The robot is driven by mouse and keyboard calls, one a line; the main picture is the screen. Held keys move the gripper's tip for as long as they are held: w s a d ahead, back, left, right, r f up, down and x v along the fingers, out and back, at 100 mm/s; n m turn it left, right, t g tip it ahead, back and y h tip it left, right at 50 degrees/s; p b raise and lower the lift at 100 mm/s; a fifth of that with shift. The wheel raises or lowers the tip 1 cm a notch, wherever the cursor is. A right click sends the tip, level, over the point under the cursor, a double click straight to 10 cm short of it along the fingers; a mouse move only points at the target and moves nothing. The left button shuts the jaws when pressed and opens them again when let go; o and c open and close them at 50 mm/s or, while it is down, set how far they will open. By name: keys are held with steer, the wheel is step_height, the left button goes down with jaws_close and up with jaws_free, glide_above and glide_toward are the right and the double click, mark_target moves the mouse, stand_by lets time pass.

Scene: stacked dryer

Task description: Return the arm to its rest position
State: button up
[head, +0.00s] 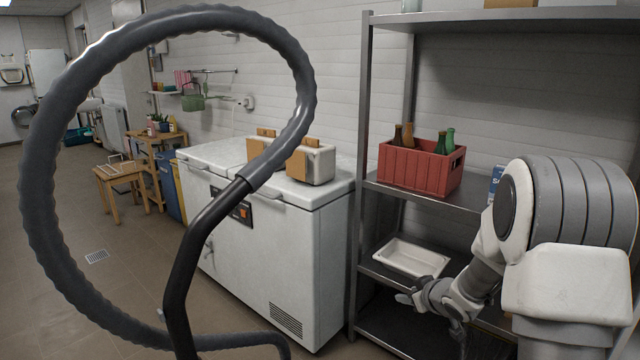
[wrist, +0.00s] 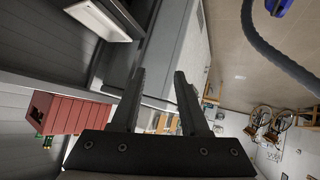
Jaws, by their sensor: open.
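My gripper (head: 408,297) is in the lower right of the head view, low in front of the metal shelf rack and near the white tray on its lower shelf. My arm comes down to it from the right. In the wrist view both fingers of my gripper (wrist: 157,75) are spread, with nothing visible between them. The picture there is tilted, with the white freezer beyond the fingers. In the head view the gripper is small and its fingertips are hard to make out. No contact with the rack or tray is visible.
The metal rack (head: 365,150) holds a red bottle crate (head: 420,172) and a white tray (head: 402,262). A white chest freezer (head: 270,260) with toasters on top stands left of it. A dark ribbed hose (head: 45,200) loops across the foreground. Tiled floor is open at left.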

steer(key=s+r+m+g+h, duration=0.2)
steer(key=s+r+m+h, duration=0.2)
steer(key=s+r, duration=1.1)
steer(key=s+a+r+g+y, duration=0.1)
steer(key=s+a, duration=0.2)
steer(key=s, duration=0.4)
steer(key=s+a+r+m+g, duration=0.1)
steer(key=s+a, duration=0.1)
steer(key=s, duration=0.5)
steer(key=s+a+r+g+y, duration=0.1)
steer(key=s+a+r, duration=0.15)
steer(key=s, duration=0.45)
step_height(320, 180, up, 17)
steer(key=p, duration=1.8)
steer(key=shift+w+p, duration=0.15)
steer(key=shift+p, duration=0.2)
steer(key=shift+a+f, duration=0.1)
steer(key=shift+a, duration=0.1)
